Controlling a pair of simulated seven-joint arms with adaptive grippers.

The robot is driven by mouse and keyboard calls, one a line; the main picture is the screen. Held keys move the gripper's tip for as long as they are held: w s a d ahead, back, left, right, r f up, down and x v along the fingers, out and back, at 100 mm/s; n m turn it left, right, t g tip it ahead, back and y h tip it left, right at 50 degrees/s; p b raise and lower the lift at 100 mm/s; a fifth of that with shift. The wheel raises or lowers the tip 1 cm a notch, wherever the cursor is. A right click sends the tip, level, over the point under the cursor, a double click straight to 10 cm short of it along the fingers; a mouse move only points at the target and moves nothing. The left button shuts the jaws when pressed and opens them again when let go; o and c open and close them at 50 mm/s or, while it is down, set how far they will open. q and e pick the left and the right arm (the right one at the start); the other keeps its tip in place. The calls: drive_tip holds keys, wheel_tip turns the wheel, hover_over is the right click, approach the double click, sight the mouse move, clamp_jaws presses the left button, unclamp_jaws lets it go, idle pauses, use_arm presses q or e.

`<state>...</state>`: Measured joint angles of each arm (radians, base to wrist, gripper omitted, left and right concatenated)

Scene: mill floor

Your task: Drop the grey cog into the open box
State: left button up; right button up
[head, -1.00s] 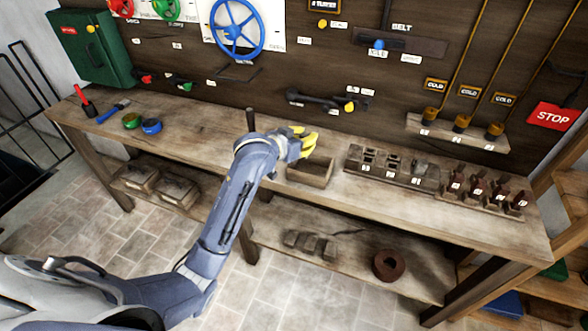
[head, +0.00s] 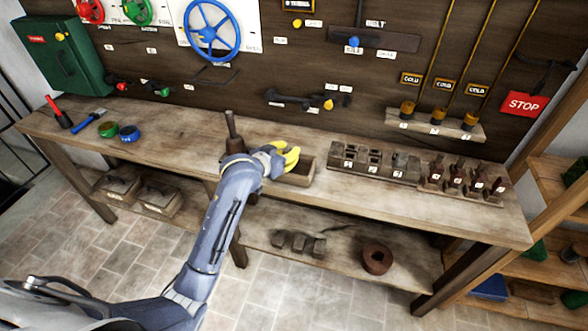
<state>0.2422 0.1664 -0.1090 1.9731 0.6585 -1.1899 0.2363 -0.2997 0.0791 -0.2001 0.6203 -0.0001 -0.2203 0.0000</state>
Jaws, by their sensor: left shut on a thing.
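The open box (head: 297,181) is a small brown wooden one on the bench, near the middle of the head view. My left gripper (head: 291,158), with yellow fingers, is just above the box's back left part and overlaps its opening in the picture. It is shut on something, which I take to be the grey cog. The cog itself cannot be made out; the fingers and wrist hide it. The inside of the box is partly covered by the gripper. My right gripper is not in view.
A dark bottle-shaped thing (head: 231,128) stands upright just left of my wrist. A slotted block (head: 373,163) and a row of switches (head: 461,183) stand to the right of the box. Green (head: 108,129) and blue (head: 129,132) rings lie to the left. The bench between is clear.

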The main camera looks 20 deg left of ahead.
use_arm(q)
drive_tip(key=o, duration=1)
drive_tip(key=shift+v, duration=6)
drive_tip(key=shift+f, duration=0.1)
